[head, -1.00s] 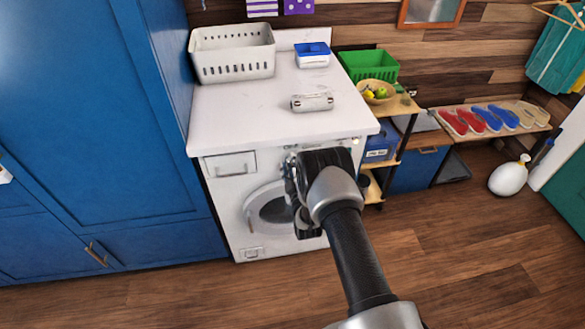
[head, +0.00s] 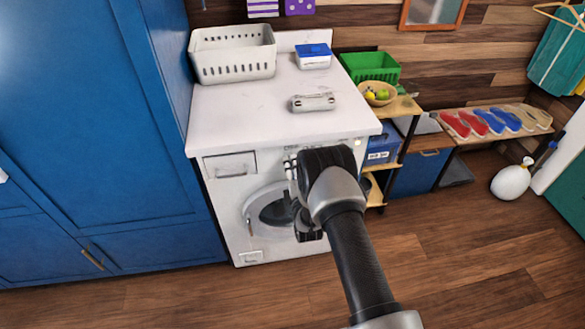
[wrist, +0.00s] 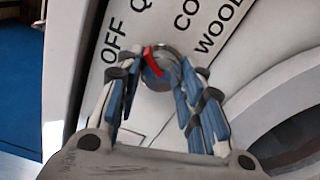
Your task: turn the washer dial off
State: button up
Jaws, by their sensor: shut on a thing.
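The white washer (head: 228,165) stands beside the blue cabinet, with its round door on the front. The washer dial (wrist: 160,66) shows in the wrist view as a small round metal knob with a red pointer mark. The red mark lies toward the upper left, between the OFF label (wrist: 113,40) and the partly cut-off Q label. Labels starting CO and reading WOOL are to the right. My gripper (wrist: 158,84) is shut on the dial, one finger on each side. In the head view my gripper (head: 297,172) is at the washer's control panel, and my arm hides the dial.
On the washer top are a white basket (head: 233,54), a blue-and-white box (head: 313,56) and a small pale metallic item (head: 312,103). A shelf with a green crate (head: 369,67) stands to the right. Wooden floor in front is clear.

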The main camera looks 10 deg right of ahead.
jog(key=n, duration=0.6)
jog(key=shift+d+f, duration=0.1)
jog(key=shift+n, duration=0.3)
dwell(0.3)
jog(key=o, duration=1.1)
jog(key=shift+c, duration=0.2)
jog(key=s, duration=1.2)
